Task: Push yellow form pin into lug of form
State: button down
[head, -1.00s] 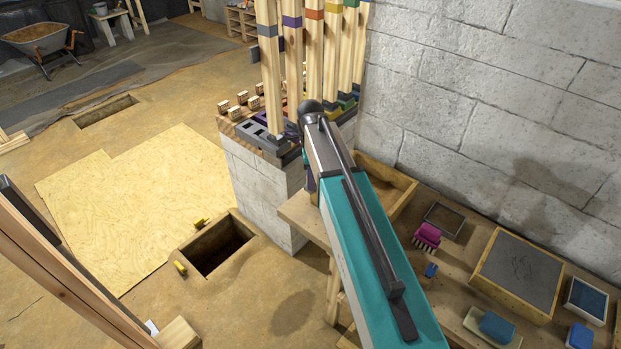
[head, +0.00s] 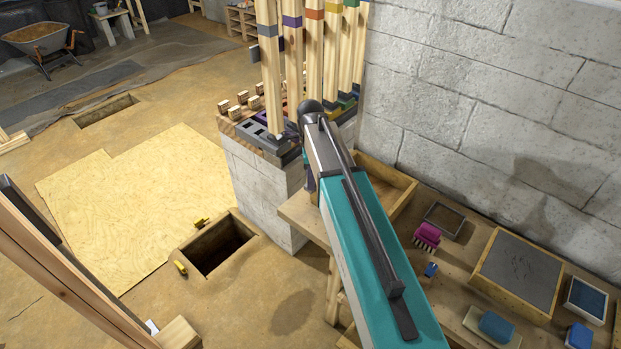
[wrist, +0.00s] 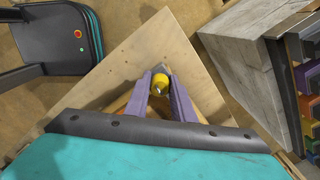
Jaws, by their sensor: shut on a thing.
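In the wrist view, my gripper (wrist: 160,88) has two purple fingers closed around a yellow piece (wrist: 161,84), which looks like the yellow form pin. Its rounded end shows between the fingertips; the rest is hidden. A light wooden board lies below it. In the head view, my arm hides the gripper and pin. A row of coloured forms, the nearest a grey form (head: 256,134), lies on top of the block wall. I cannot make out which lug takes the pin.
Upright posts (head: 292,65) with coloured bands stand along the row. A workbench (head: 454,267) at the right holds brushes, sponges and trays. A square pit (head: 215,247) with small yellow pieces (head: 181,268) at its edge lies left of the wall (head: 262,190). A plywood sheet covers the floor beyond.

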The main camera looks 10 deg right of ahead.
jog(key=c, duration=1.4)
grip_release()
jog(key=shift+s+f, duration=0.3)
jog(key=shift+f, duration=0.35)
jog(key=shift+c, duration=0.2)
jog(key=shift+r, duration=0.1)
jog(key=shift+w+r, duration=0.15)
jog(key=shift+r, duration=0.2)
notch_tip(320, 180, up, 14)
jog(key=b, duration=0.3)
jog(key=shift+w+b, duration=0.2)
jog(key=shift+b, duration=0.15)
